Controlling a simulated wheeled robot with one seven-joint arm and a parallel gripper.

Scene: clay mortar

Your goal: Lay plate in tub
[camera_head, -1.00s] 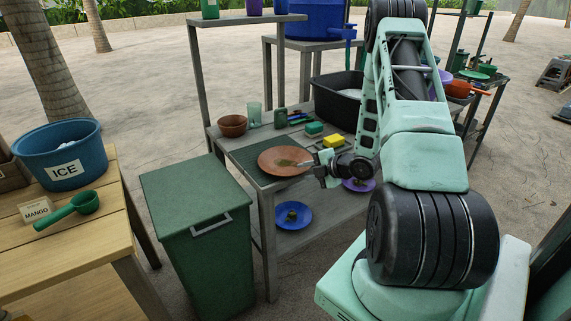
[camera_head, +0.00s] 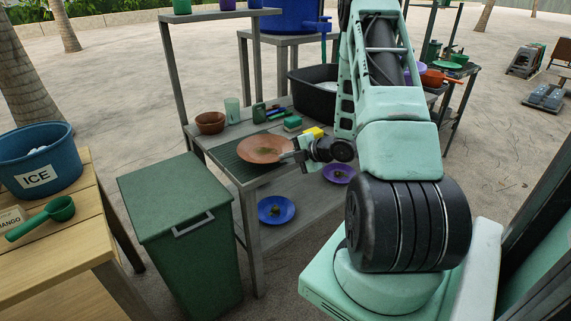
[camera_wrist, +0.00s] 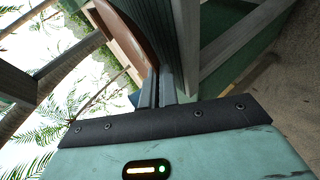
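A terracotta plate (camera_head: 258,149) with a dark smear of food is over the green ribbed mat (camera_head: 236,161) at the table's near left corner. My gripper (camera_head: 288,156) meets the plate's right rim. In the wrist view the fingers (camera_wrist: 158,88) are close together with the brown plate (camera_wrist: 128,38) edge between them. I cannot tell whether the plate touches the mat. The black tub (camera_head: 312,103) stands at the table's back right, with something whitish inside; my arm hides its right part.
Blue (camera_head: 276,210) and purple (camera_head: 339,174) plates sit on the lower shelf. A green bin (camera_head: 178,230) stands at the front left.

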